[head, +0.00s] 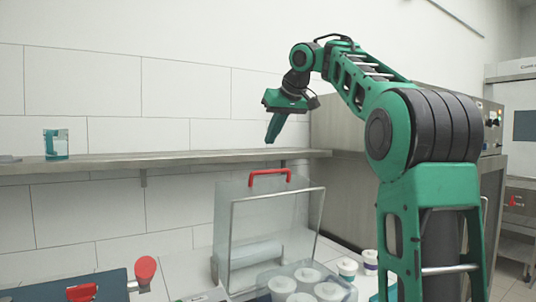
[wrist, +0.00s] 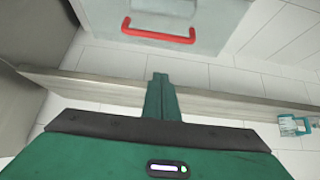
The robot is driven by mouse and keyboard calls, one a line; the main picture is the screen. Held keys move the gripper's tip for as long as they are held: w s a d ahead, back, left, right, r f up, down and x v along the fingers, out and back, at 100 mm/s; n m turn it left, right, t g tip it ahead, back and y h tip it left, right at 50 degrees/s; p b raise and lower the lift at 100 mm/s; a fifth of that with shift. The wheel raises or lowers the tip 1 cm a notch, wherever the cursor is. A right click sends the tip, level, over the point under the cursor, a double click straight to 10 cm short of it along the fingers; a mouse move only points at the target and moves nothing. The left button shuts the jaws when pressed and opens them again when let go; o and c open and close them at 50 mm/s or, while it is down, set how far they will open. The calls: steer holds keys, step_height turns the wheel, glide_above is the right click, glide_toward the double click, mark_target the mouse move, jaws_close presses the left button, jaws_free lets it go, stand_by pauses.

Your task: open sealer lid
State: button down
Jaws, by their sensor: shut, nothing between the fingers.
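The clear sealer lid (head: 230,215) stands upright at the lower middle of the head view, with a red handle (head: 269,175) at its top edge. The handle also shows in the wrist view (wrist: 158,33), on a pale panel beyond my fingers. My gripper (head: 272,136) is shut and empty, pointing down in the air above the handle and apart from it. Its closed fingertips show in the wrist view (wrist: 160,76). A metal bar frame (head: 275,195) stands upright by the lid. The lid's hinge cannot be made out.
A long metal shelf (head: 100,165) runs along the tiled wall, with a clear teal container (head: 56,146) on it. Several white-lidded cups (head: 307,276) stand below the lid, and more (head: 347,268) to the right. A red-knobbed lever (head: 145,270) rises at the lower left.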

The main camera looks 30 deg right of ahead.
glide_above(265, 183)
steer(key=w, duration=0.2)
step_height(265, 183, down, 7)
steer(key=shift+w+f, duration=0.15)
steer(key=shift+s+f, duration=0.25)
steer(key=shift+s, duration=0.85)
steer(key=shift+s+d+f, duration=0.1)
steer(key=shift+s+f, duration=0.3)
steer(key=shift+s, duration=0.35)
